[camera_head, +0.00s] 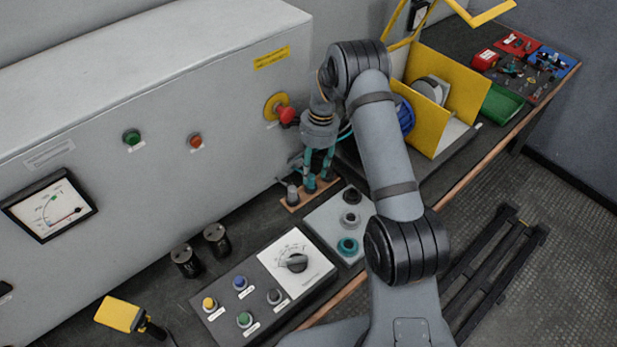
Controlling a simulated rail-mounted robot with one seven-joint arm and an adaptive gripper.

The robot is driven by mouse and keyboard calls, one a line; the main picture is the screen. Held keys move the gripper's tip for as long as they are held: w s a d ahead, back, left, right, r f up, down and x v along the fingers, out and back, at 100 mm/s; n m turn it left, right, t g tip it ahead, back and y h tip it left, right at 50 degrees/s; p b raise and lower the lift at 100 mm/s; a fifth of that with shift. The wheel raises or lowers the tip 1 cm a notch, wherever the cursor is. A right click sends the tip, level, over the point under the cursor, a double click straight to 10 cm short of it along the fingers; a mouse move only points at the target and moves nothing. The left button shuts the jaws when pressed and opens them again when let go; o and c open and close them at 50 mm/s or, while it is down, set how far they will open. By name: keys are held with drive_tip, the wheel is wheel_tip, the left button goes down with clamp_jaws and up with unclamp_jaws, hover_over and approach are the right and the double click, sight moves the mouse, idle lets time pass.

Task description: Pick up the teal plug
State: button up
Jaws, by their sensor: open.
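My gripper (318,174) points down over a small copper-brown plug holder (295,207) beside the grey cabinet. Its two teal-coloured fingers are apart, reaching down to the plugs. A grey plug (292,196) stands upright at the holder's near left end, outside the fingers. Farther along the holder, the other plugs are largely covered by the fingers. I cannot clearly tell the teal plug from the fingers, or whether they touch it. A grey socket box (322,221) stands to the right of the holder, with a black, a grey and a teal socket (348,246).
A red emergency button (287,115) sticks out of the cabinet near my gripper. Two black cylinders (215,240) and a button panel (238,308) stand in front left. A yellow bracket (465,90) and a green bin (502,104) are at the back right.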

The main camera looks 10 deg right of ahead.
sight(311, 176)
drive_tip(key=shift+s+a+f, duration=0.1)
drive_tip(key=shift+a+f, duration=0.1)
drive_tip(key=shift+f, duration=1.7)
drive_tip(key=shift+c, duration=0.5)
clamp_jaws()
